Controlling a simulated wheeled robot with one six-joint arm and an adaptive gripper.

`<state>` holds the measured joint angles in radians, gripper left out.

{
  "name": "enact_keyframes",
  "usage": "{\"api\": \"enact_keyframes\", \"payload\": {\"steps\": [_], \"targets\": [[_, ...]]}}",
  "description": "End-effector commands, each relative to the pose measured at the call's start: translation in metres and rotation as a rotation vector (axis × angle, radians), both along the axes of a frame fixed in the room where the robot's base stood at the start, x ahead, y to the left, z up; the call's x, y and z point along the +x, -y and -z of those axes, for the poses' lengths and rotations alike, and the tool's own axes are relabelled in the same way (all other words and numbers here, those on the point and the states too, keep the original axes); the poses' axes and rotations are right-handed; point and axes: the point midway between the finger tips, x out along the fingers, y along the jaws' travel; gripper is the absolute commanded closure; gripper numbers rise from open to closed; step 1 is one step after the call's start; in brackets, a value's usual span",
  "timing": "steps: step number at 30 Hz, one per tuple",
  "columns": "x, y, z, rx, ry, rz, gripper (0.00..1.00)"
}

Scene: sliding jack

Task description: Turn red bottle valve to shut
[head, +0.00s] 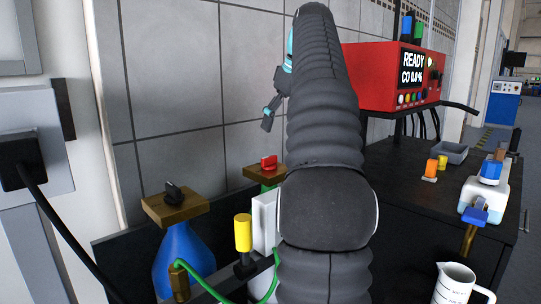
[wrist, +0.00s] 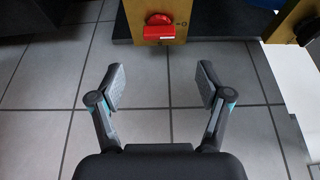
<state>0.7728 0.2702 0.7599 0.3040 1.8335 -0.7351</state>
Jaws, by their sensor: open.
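The red valve (head: 268,162) is a small red knob on a brown block (head: 282,177) on top of a green bottle, mostly hidden behind a white part and my arm. In the wrist view the red valve (wrist: 158,29) is at the top centre on its block (wrist: 180,34), with a pale mark to its right. My gripper (wrist: 162,77) is open and empty, its fingers apart from the valve and spread wide below it in the picture. In the head view my gripper (head: 270,112) is partly hidden by my arm, above the valve.
A blue bottle (head: 183,252) with a black valve (head: 174,193) stands at the left. A yellow-topped part (head: 243,232) and a green hose (head: 203,283) are close by. The tiled wall (head: 180,90) is behind. A red display box (head: 385,75) and black table (head: 400,165) are right.

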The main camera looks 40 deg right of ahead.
Motion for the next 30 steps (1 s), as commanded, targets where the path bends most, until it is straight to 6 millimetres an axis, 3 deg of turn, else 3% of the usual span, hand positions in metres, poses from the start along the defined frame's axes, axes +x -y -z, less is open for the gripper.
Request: {"api": "enact_keyframes", "payload": {"steps": [3,13,19,29,30], "targets": [[0.008,-0.001,0.027,0.002,-0.002,0.0,0.23],[0.028,-0.001,0.075,0.001,-0.002,0.004,0.23],[0.034,-0.001,0.087,0.001,-0.001,0.004,0.23],[0.035,-0.001,0.089,0.0,-0.001,0.005,0.23],[0.035,-0.001,0.089,0.0,-0.001,0.005,0.33]]}}
